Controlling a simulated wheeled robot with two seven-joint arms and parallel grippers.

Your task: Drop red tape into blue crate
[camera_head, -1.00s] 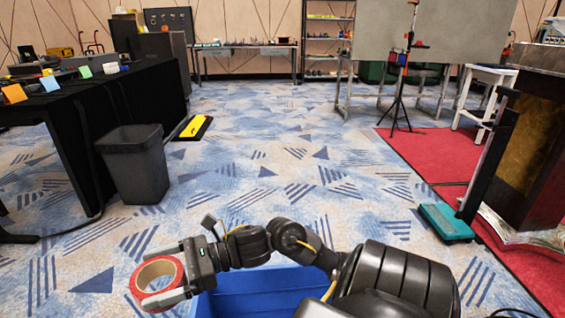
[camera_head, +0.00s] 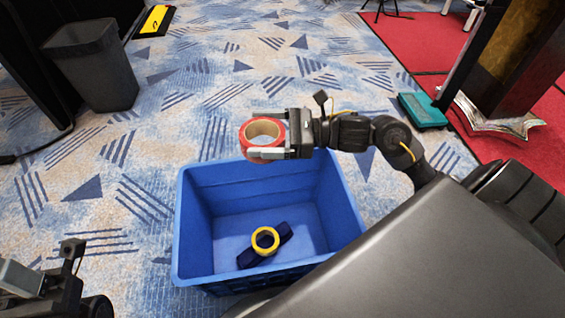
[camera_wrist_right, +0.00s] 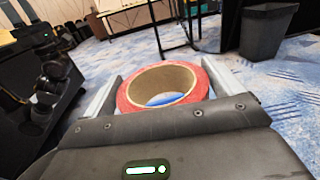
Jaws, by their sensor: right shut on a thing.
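A roll of red tape (camera_head: 246,136) with a tan core is held in my right gripper (camera_head: 266,136). The gripper is shut on it, and the tape also shows between the two fingers in the right wrist view (camera_wrist_right: 163,88). In the head view the tape appears over the far rim of the blue crate (camera_head: 187,226). The crate stands on the floor, open at the top. My left gripper (camera_head: 42,272) shows in part at the lower left, away from the crate; its fingertips are not clear.
Inside the crate lie a yellow tape roll (camera_head: 265,241) and a dark blue item (camera_head: 285,232). A black bin (camera_head: 93,67) stands at the upper left. A teal scale base (camera_head: 422,110) is at the right. Patterned carpet around the crate's left side is clear.

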